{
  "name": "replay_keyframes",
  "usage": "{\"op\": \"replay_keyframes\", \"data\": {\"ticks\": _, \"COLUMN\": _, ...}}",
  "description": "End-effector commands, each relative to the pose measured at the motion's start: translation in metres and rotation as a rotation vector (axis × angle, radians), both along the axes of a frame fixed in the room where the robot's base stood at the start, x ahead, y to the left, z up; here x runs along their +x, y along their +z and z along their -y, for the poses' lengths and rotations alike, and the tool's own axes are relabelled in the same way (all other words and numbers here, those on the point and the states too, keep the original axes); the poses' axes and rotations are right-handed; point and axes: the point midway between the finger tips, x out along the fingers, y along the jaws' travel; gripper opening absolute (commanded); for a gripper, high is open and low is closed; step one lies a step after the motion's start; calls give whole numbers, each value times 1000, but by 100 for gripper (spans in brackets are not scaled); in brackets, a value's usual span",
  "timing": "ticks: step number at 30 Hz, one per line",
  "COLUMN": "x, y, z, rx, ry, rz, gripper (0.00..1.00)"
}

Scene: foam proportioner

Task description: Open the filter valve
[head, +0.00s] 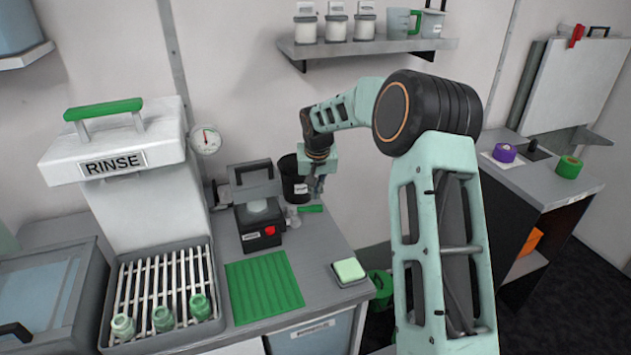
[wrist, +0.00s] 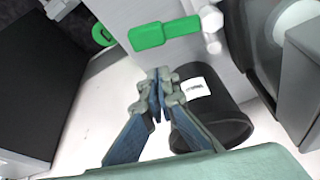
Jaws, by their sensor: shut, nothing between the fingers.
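The valve shows a green lever handle (head: 310,208) beside the black-based machine on the counter. In the wrist view the green handle (wrist: 165,33) extends left from a pale, knobbed valve body (wrist: 212,22). I take this to be the filter valve; no label on it is readable. My gripper (head: 317,195) points down just above the handle in the head view. In the wrist view my gripper's fingertips (wrist: 161,78) are together and empty, apart from the handle in the picture.
A black canister (head: 291,182) with a white label stands close behind my gripper, and it also shows in the wrist view (wrist: 228,122). The machine with a red button (head: 258,228) is at the left. A green mat (head: 263,287) and a sponge dish (head: 350,272) lie nearer.

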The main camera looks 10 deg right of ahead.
Motion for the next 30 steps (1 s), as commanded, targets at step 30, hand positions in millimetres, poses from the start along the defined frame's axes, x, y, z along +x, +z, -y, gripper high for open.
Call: {"op": "replay_keyframes", "data": {"ticks": 30, "x": -30, "y": -1, "z": -2, "rx": -2, "ry": -46, "rz": 0, "gripper": 0}}
